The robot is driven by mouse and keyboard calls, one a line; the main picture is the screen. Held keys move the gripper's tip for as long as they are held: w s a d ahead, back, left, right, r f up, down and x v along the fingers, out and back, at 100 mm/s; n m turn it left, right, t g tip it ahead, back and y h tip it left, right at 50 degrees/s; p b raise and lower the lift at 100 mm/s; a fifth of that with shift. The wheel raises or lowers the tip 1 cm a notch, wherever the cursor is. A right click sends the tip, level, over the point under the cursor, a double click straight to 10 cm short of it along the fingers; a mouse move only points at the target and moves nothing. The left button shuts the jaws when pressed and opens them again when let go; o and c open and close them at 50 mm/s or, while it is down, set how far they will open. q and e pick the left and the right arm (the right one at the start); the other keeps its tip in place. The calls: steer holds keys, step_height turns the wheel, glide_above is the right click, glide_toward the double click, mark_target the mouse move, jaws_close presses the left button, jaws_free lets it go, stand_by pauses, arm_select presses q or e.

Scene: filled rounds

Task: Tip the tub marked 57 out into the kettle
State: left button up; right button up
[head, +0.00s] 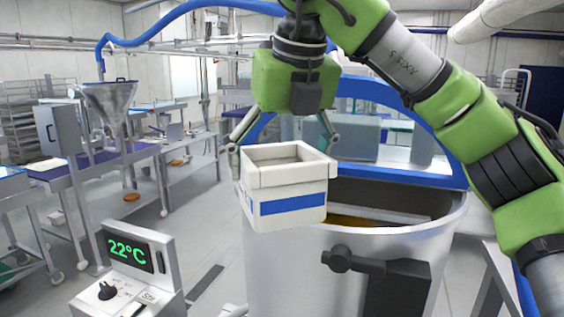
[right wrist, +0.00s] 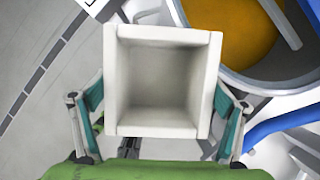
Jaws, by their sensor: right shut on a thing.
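A white square tub (head: 285,190) with a blue band hangs in the air in front of the left part of the kettle's rim. No number is readable on it. My right gripper (head: 285,143) is shut on it, one finger on each side. The tub is about upright, and in the right wrist view the inside of the tub (right wrist: 165,85) looks empty. The kettle (head: 290,268) is a large steel vessel with orange-brown contents (right wrist: 240,35) low inside. My left gripper is not in view.
A temperature box (head: 130,262) reading 22°C stands at the lower left. A dark clamp (head: 385,275) sits on the kettle's front wall. A blue frame (head: 420,115) arches behind the kettle. A steel hopper (head: 110,98) and tables stand further left, with open floor between.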

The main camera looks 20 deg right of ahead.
steer(key=shift+w+d+f, duration=0.15)
steer(key=shift+w+d, duration=0.3)
steer(key=shift+w, duration=0.15)
steer(key=v, duration=0.3)
steer(key=shift+w+a+r, duration=0.2)
steer(key=shift+w, duration=0.1)
step_height(320, 180, up, 4)
steer(key=shift+w, duration=0.1)
steer(key=shift+f, duration=0.1)
